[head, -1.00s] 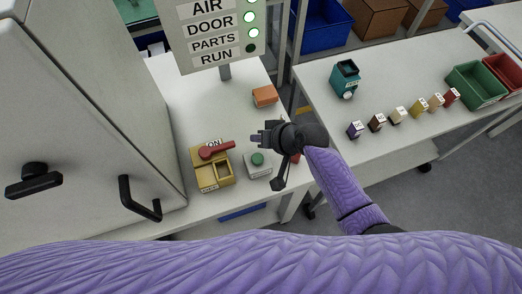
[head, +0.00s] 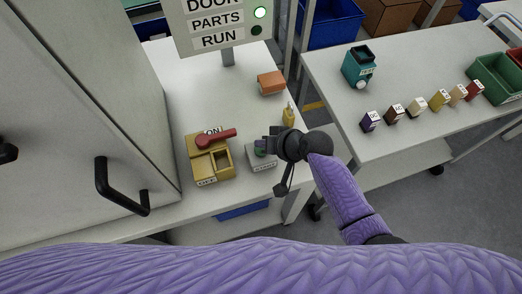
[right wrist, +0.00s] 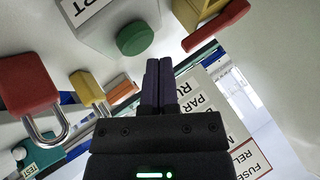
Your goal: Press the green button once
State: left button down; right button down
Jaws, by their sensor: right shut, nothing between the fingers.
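The green button (head: 259,149) sits on top of a small light-grey box (head: 264,164) on the white bench, partly covered by my right gripper in the head view. In the right wrist view the button (right wrist: 136,38) shows whole, as a round green cap on the box (right wrist: 98,32). My right gripper (head: 268,143) is shut and empty, above and close beside the button. Its closed fingers (right wrist: 158,88) point a little to the right of the button in the wrist view. I cannot tell whether they touch it. My left gripper is not in view.
A yellow switch box with a red lever (head: 216,139) stands just left of the button box. A yellow padlock (head: 289,114) and an orange block (head: 271,82) lie behind. A red padlock (right wrist: 30,88) shows in the wrist view. A signboard (head: 222,25) stands at the back.

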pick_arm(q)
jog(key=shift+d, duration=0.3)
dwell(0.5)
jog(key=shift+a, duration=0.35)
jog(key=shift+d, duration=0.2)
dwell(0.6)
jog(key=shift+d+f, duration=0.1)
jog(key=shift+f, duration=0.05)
pick_arm(e)
jog(key=shift+f, duration=0.15)
jog(key=shift+f, duration=0.3)
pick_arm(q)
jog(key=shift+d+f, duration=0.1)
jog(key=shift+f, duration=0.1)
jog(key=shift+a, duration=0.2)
